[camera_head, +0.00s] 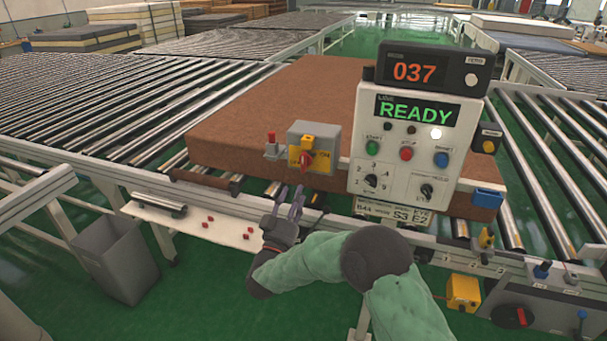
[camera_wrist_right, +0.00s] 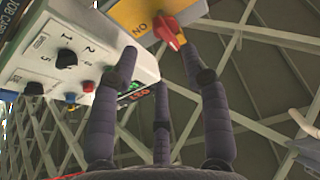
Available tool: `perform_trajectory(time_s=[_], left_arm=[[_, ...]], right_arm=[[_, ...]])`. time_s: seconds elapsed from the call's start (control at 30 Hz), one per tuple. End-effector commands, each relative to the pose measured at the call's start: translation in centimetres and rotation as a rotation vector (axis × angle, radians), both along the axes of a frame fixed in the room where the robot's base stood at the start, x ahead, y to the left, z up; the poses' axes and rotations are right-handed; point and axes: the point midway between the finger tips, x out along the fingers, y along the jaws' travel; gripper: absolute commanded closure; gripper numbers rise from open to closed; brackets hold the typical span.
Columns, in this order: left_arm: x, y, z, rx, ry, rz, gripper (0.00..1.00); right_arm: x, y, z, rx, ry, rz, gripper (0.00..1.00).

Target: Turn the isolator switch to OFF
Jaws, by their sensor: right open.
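The isolator switch is a grey box with a yellow plate (camera_head: 293,154) and a red rotary handle (camera_head: 307,158), mounted left of the control panel. The letters ON show on the plate beside the handle. In the right wrist view the red handle (camera_wrist_right: 170,33) and yellow plate (camera_wrist_right: 133,14) appear upside down, at the top. My right gripper (camera_head: 290,196) is open and empty, below and in front of the switch, fingers pointing up toward it. In the wrist view its fingers (camera_wrist_right: 160,60) are spread and apart from the handle. My left gripper is not in view.
The control panel (camera_head: 400,190) with READY and 037 displays stands close right of the switch. A red plunger-like part (camera_head: 271,145) is just left of it. A brown mattress (camera_head: 250,115) lies behind on rollers. A white shelf (camera_head: 190,222) and grey bin (camera_head: 118,262) are left.

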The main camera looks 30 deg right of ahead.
Motion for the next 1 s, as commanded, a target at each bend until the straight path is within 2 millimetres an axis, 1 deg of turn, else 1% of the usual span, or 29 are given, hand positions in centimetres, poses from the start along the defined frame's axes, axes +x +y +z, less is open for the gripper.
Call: perform_trajectory(time_s=[0.03,0.2,0.43,0.63,0.93,0.97,1.0], left_arm=[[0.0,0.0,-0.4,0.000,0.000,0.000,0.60],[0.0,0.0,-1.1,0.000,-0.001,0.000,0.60],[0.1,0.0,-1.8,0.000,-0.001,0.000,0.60],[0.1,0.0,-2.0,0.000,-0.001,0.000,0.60],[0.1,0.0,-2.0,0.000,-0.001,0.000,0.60],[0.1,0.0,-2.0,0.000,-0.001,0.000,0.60],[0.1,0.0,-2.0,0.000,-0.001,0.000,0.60]], right_arm=[[0.5,-0.8,0.2,0.000,-0.002,-0.004,0.54],[2.3,-2.9,1.3,0.001,-0.001,-0.003,0.54],[4.4,-5.2,2.6,0.001,0.000,0.000,0.54],[5.2,-6.1,3.2,0.001,0.002,0.002,0.54],[5.3,-6.2,3.3,0.001,0.001,0.003,0.54],[5.3,-6.2,3.3,0.001,0.001,0.003,0.62],[5.3,-6.2,3.3,0.001,0.001,0.003,0.73]])
